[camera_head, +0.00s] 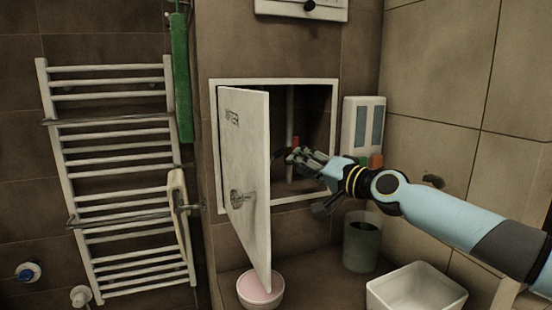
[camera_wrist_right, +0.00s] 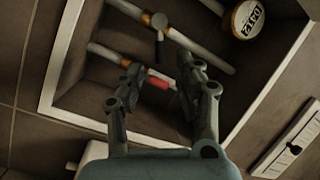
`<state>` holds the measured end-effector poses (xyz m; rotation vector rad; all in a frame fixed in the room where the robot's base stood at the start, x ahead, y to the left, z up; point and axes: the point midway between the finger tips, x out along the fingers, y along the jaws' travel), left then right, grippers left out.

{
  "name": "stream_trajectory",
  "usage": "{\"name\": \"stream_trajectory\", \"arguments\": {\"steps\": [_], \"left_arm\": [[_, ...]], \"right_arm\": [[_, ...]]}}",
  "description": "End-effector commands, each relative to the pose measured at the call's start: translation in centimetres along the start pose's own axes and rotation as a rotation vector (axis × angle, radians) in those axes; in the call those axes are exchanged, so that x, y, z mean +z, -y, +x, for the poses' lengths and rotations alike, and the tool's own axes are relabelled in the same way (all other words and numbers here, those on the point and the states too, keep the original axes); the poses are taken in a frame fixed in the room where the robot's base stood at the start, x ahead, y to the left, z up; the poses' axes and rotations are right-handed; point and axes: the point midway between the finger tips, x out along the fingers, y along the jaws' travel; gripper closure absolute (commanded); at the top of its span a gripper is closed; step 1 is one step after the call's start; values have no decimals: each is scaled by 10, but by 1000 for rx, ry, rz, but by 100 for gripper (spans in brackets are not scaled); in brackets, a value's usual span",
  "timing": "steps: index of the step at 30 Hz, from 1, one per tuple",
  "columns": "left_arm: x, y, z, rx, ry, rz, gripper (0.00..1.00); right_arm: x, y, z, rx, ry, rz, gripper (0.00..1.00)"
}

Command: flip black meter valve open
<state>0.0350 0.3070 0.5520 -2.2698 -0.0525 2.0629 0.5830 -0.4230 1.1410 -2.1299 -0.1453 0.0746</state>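A valve with a dark handle (camera_wrist_right: 159,46) sits on the upper pipe inside the open wall cabinet, beyond my fingertips in the right wrist view. Its handle points down across the pipe in that picture. A red valve handle (camera_wrist_right: 158,83) on the lower pipe shows between my fingers; it also shows as a small red spot in the head view (camera_head: 296,141). My right gripper (camera_head: 293,157) reaches into the cabinet opening. In the wrist view its two fingers (camera_wrist_right: 160,72) are spread apart, with no object clearly held. My left gripper is out of view. The dark valve is not distinguishable in the head view.
The white cabinet door (camera_head: 247,185) stands swung open left of my gripper. A round meter (camera_wrist_right: 249,18) is beside the pipes. A dispenser (camera_head: 362,128) hangs right of the cabinet. Below are a dark bin (camera_head: 361,247), a white basin (camera_head: 415,292) and a pink-topped bowl (camera_head: 261,289).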

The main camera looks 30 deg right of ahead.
Motion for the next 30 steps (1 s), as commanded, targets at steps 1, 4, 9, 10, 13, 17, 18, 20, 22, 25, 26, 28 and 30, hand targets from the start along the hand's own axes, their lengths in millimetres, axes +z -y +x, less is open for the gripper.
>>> {"name": "stream_trajectory", "arguments": {"steps": [1, 4, 9, 10, 13, 17, 18, 20, 22, 25, 26, 28, 30], "left_arm": [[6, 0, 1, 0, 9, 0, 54], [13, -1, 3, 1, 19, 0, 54], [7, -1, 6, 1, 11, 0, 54], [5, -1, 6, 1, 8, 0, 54], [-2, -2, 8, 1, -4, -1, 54], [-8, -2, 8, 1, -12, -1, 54], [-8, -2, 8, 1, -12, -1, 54], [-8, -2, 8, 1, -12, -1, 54], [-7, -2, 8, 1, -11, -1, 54], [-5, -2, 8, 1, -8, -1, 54], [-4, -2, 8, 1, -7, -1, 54], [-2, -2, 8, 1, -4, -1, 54], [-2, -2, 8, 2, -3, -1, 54]], "right_arm": [[0, 1, 11, -3, -4, 5, 66], [0, 1, 32, -4, -3, 5, 66], [1, 1, 63, -2, 0, 2, 66], [1, 0, 67, -2, 0, 3, 66], [1, 0, 77, -1, 1, 1, 66], [2, 0, 83, -1, 3, -1, 66], [2, 0, 83, 0, 3, -2, 66], [2, 0, 83, 0, 3, -2, 66], [2, 0, 83, 0, 3, -2, 66], [2, 0, 83, 0, 3, -2, 70], [2, 0, 83, 0, 3, -2, 74], [2, 0, 83, 0, 3, -2, 83], [2, 0, 83, 0, 3, -3, 92]]}}
